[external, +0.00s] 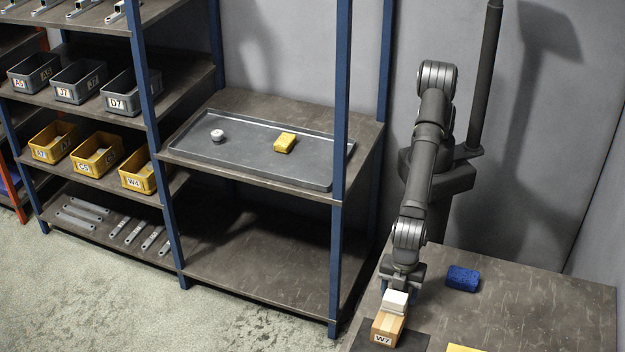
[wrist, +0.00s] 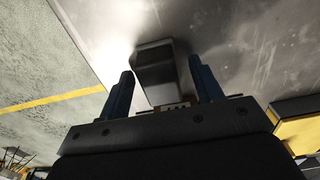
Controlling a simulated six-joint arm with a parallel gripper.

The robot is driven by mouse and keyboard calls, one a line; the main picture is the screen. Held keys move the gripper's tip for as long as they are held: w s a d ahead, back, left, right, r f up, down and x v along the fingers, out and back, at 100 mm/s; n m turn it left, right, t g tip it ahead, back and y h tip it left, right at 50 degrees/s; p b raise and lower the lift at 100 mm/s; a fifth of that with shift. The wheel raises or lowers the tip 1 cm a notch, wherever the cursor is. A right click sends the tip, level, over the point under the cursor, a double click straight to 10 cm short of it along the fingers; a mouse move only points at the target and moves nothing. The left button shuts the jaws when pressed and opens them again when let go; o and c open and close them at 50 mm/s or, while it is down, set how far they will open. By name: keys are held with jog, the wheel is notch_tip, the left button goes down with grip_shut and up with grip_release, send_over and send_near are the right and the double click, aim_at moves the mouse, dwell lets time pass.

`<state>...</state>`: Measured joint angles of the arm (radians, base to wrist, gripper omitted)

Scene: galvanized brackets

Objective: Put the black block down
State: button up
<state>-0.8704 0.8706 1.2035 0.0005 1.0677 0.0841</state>
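My gripper (external: 400,278) points down over the table at the right, just behind and above a small cardboard box (external: 388,326) labelled W7. In the wrist view the two blue fingers (wrist: 160,78) stand wide apart. A dark block-like shape (wrist: 156,72) shows between them, with a gap to each finger, so it does not look gripped. I cannot tell for sure that it is the black block. No black block can be made out in the external view. A white block (external: 396,299) is at the top of the cardboard box, just in front of the fingers.
A blue sponge-like block (external: 463,278) lies on the table (external: 540,300) to the right of my gripper. A yellow patch (external: 463,348) is at the front edge. The shelf's grey tray (external: 245,158) holds a white round piece (external: 217,135) and a yellow block (external: 285,142).

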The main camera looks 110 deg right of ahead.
jog(key=shift+r, duration=0.1)
notch_tip(320, 180, up, 12)
dwell(0.6)
notch_tip(320, 180, down, 12)
jog(key=shift+r, duration=0.1)
notch_tip(320, 180, up, 2)
jog(key=shift+r, duration=0.85)
